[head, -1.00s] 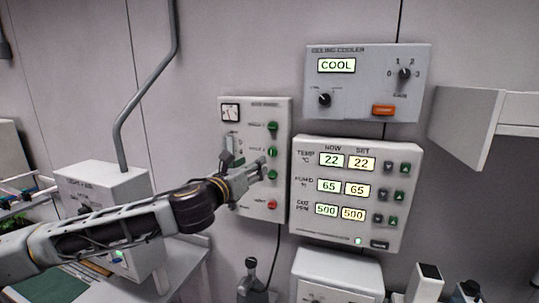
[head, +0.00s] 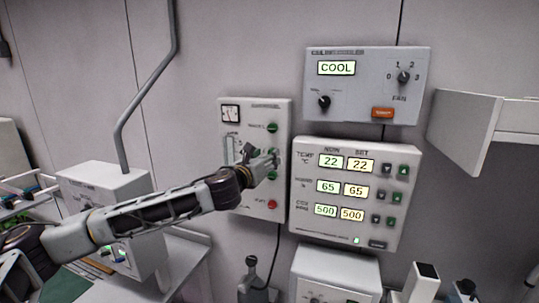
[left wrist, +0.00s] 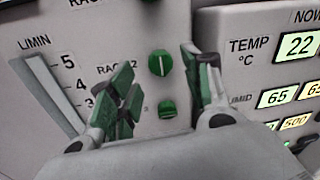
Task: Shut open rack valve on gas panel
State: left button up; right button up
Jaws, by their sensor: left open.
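The gas panel (head: 253,108) is a pale box on the wall with a gauge, a flow scale, a column of green valve knobs and a red knob (head: 272,204). My left gripper (head: 272,159) is open in front of the knob column and hides part of it. In the left wrist view, its green-padded fingers stand either side of the rack 2 valve knob (left wrist: 160,62), which has an upright pale mark. Contact cannot be told. A lower green knob (left wrist: 167,108) has a roughly level bar. The top green knob (head: 272,127) is clear of the gripper. My right gripper is out of view.
A climate panel (head: 398,225) with lit readouts hangs close on the right of the gas panel. A cooler panel (head: 369,60) is above it. A white cabinet (head: 482,135) juts out at the far right. A grey pipe (head: 143,92) runs down the wall on the left.

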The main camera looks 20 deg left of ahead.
pick_arm(q)
jog(key=shift+w+d+p, duration=0.15)
jog(key=shift+w, duration=0.6)
jog(key=shift+w+d+p, duration=0.1)
jog(key=shift+w+p, duration=0.05)
jog(key=shift+w, duration=0.6)
jog(key=c, duration=1)
jog(key=shift+c, duration=0.2)
